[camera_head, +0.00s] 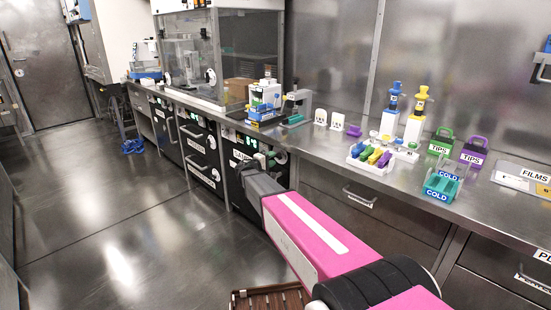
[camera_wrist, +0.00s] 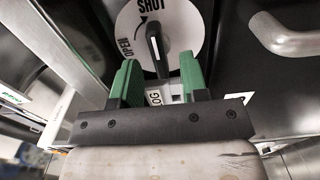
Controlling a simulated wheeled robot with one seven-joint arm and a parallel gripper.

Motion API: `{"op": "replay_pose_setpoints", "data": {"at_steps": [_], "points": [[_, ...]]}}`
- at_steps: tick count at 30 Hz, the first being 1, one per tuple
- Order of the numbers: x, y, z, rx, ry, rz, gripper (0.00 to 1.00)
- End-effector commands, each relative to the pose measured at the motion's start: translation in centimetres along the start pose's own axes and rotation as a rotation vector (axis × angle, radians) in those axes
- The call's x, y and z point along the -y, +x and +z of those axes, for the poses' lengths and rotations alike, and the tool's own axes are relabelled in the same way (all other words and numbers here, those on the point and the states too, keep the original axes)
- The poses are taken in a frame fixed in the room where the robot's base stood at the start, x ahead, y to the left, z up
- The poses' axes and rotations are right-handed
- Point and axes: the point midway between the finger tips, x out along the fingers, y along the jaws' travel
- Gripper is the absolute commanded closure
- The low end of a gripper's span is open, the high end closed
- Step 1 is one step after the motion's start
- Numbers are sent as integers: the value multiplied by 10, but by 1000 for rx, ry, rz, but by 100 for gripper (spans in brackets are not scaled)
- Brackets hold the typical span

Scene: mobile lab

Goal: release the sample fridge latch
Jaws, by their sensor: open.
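The latch is a black lever (camera_wrist: 153,42) on a round white dial (camera_wrist: 188,22) marked SHUT and OPEN with a curved arrow, at the top of the wrist view. The lever hangs roughly straight down, slightly tilted. My gripper (camera_wrist: 160,74) is open, its green fingers on either side of the lever's lower end. I cannot tell whether either finger touches it. In the head view my gripper (camera_head: 266,160) is at the dark fridge front (camera_head: 239,150) under the bench, beside the white dial (camera_head: 282,157). My wrist hides part of that front.
A grey bar handle (camera_wrist: 285,38) juts out right of the dial. The steel bench (camera_head: 330,147) above carries a tube rack (camera_head: 367,167), pipettes and labelled boxes. A brown slatted crate (camera_head: 270,300) is low in front.

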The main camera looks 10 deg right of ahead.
Motion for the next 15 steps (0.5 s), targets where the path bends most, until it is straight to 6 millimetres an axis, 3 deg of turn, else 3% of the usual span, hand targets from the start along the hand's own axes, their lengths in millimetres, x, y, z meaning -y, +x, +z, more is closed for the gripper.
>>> {"op": "replay_pose_setpoints", "data": {"at_steps": [6, 15], "points": [[0, 25, 0, 1, 0, 0, 60], [0, 31, 0, 0, 0, -1, 60]]}}
